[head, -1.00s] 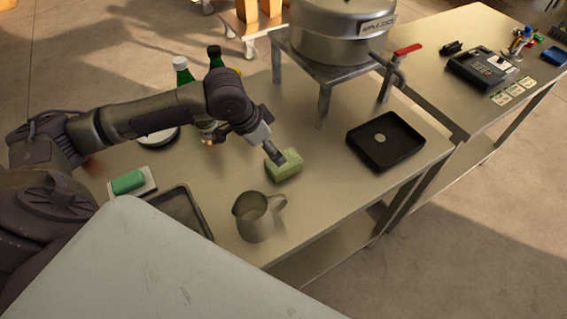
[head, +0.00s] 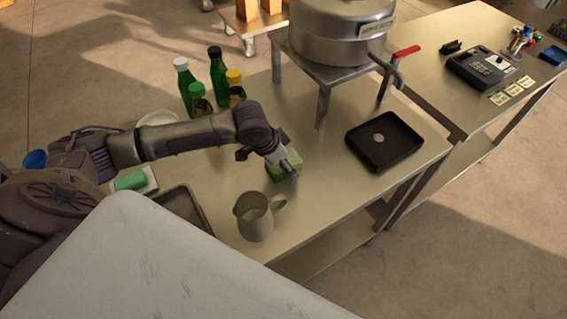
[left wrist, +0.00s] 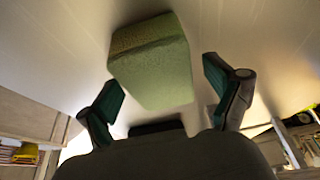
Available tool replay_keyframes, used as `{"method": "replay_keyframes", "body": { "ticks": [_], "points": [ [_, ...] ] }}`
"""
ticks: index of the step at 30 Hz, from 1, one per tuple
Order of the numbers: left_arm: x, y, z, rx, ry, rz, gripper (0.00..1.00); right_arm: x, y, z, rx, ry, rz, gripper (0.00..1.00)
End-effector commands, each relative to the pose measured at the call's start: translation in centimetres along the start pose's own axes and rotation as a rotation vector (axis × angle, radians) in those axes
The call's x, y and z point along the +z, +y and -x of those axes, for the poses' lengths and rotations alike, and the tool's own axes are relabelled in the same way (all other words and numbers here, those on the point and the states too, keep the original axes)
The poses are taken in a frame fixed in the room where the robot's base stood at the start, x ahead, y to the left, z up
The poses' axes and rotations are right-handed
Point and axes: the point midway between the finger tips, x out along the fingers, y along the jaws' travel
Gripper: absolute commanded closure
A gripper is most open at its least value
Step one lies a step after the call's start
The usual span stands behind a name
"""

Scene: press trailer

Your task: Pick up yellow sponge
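The yellow sponge (head: 284,172) looks yellow-green here and rests on the steel table (head: 325,205), partly hidden behind my gripper in the head view. In the left wrist view the sponge (left wrist: 155,65) is a thick block ahead of the fingers, slightly above the line between their tips. My left gripper (left wrist: 166,98) is open, with one finger to each side and a gap to the sponge on both sides. In the head view the left gripper (head: 283,163) is low over the sponge. My right gripper is not in view.
A metal jug (head: 254,218) stands close in front of the sponge. A black tray (head: 385,142) is to the right, a dark tray (head: 182,208) to the left. Behind are several bottles (head: 217,75) and a large metal pot (head: 340,35) on a stand. A green block (head: 130,180) lies at left.

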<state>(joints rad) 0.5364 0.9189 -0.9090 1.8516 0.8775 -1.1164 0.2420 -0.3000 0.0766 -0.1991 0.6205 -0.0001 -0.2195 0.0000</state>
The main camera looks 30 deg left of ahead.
Motion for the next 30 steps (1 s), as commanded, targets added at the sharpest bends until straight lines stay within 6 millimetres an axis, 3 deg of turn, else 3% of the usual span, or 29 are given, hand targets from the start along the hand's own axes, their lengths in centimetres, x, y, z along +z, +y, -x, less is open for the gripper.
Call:
{"method": "replay_keyframes", "body": {
  "ticks": [1, 7, 20, 28, 30],
  "points": [
    [0.0, 0.0, 0.0, 0.0, 0.0, 0.0, 0.2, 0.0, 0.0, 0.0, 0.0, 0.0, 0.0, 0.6],
    [0.0, 0.0, 0.0, 0.0, 0.0, 0.0, 0.51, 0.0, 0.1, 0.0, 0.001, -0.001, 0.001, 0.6],
    [-0.1, -0.1, 0.3, -0.001, 0.0, 0.001, 0.54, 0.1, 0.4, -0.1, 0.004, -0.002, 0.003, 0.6],
    [-1.6, -0.1, 3.5, -0.002, 0.005, 0.0, 0.54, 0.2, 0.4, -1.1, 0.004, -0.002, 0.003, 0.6],
    [-2.8, 1.1, 4.0, 0.005, 0.007, -0.003, 0.54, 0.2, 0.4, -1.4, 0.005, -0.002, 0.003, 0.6]
  ]
}}
